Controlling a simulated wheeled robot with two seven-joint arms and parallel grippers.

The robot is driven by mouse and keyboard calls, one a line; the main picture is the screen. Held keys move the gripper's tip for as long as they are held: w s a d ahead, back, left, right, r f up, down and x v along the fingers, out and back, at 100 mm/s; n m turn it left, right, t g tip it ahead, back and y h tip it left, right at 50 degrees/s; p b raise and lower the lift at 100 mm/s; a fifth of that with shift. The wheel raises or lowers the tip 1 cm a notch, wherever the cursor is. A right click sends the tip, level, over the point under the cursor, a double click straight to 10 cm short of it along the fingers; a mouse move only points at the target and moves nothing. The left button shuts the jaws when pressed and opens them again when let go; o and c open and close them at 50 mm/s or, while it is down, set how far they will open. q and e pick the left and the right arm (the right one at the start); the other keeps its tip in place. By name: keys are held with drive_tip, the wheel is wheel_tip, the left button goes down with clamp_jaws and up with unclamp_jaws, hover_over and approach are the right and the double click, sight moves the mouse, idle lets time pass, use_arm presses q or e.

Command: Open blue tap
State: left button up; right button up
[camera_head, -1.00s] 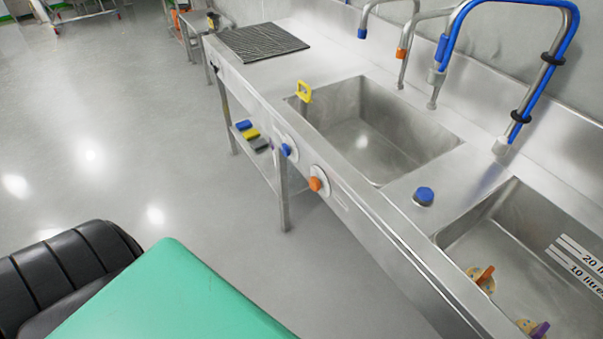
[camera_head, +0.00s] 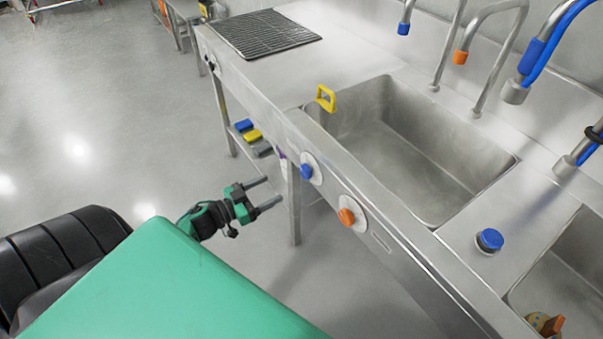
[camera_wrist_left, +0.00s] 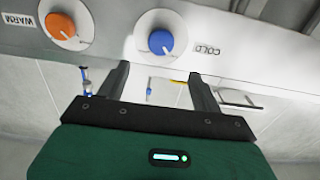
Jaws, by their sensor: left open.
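The blue tap is a round blue knob (camera_head: 306,172) on a white disc on the front panel of the steel sink unit. In the left wrist view the blue knob (camera_wrist_left: 161,42) sits beside a "COLD" label, just beyond and above the fingertips. My left gripper (camera_head: 270,191) is open and empty, left of the knob and apart from it in the head view. In the left wrist view its two fingers (camera_wrist_left: 160,77) are spread, with nothing between them. My right gripper is in neither view.
An orange knob (camera_head: 347,217), labelled "WARM" in the wrist view, is right of the blue one. A yellow handle (camera_head: 326,98) stands at the sink basin's (camera_head: 420,150) edge. A blue cap (camera_head: 489,240) is on the counter. Cloths lie on the lower shelf.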

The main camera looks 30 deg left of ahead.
sight(303, 173)
use_arm(q)
drive_tip(key=p+x, duration=0.1)
drive_tip(key=x, duration=0.9)
drive_tip(key=shift+w, duration=0.35)
drive_tip(key=shift+w+d, duration=0.25)
drive_tip(key=shift+w, duration=0.3)
drive_tip(key=shift+w+d+f, duration=0.1)
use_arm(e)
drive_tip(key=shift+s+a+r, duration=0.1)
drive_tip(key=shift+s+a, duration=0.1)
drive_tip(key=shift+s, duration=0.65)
